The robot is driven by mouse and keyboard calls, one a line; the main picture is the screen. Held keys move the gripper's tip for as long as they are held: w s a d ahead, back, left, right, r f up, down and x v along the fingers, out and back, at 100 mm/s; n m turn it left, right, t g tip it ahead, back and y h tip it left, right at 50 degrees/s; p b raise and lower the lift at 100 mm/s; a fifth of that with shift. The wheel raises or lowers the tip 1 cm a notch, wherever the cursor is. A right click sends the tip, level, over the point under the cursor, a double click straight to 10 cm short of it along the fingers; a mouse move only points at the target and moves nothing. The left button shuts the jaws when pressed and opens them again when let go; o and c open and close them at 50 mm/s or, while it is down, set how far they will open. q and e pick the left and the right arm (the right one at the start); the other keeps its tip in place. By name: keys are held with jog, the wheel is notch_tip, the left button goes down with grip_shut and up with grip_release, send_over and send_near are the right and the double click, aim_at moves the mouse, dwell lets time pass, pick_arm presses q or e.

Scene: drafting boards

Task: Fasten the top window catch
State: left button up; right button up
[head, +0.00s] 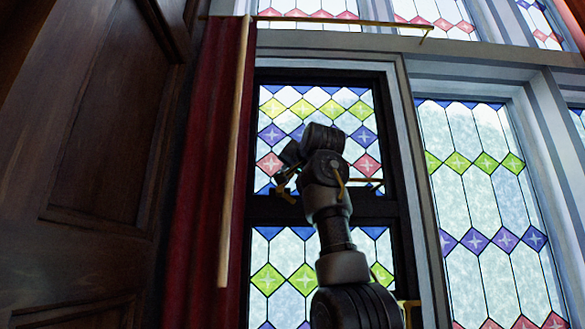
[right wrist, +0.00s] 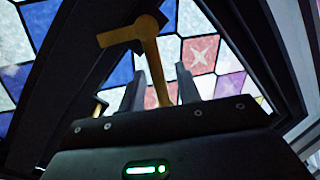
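The top window catch is a brass lever (right wrist: 155,65) with a round pivot at its upper end and a short arm to the left. In the right wrist view its shank runs down between the two fingers of my right gripper (right wrist: 160,92). The fingers stand apart, with narrow gaps beside the shank, so the gripper is open around it. In the head view my right gripper (head: 286,184) is at the upper dark window sash (head: 318,209), partly hidden by its own wrist, with some brass showing there. My left gripper is not in view.
A red curtain (head: 200,170) and a pale pole (head: 234,150) hang left of the window, beside dark wood panelling (head: 95,130). Another brass piece (head: 369,182) shows right of my arm. A brass fitting (head: 410,306) is lower right. Tall stained-glass panes (head: 470,200) stand at right.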

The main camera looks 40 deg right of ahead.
grip_shut()
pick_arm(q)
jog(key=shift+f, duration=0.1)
pick_arm(e)
jog(key=shift+d+f, duration=0.15)
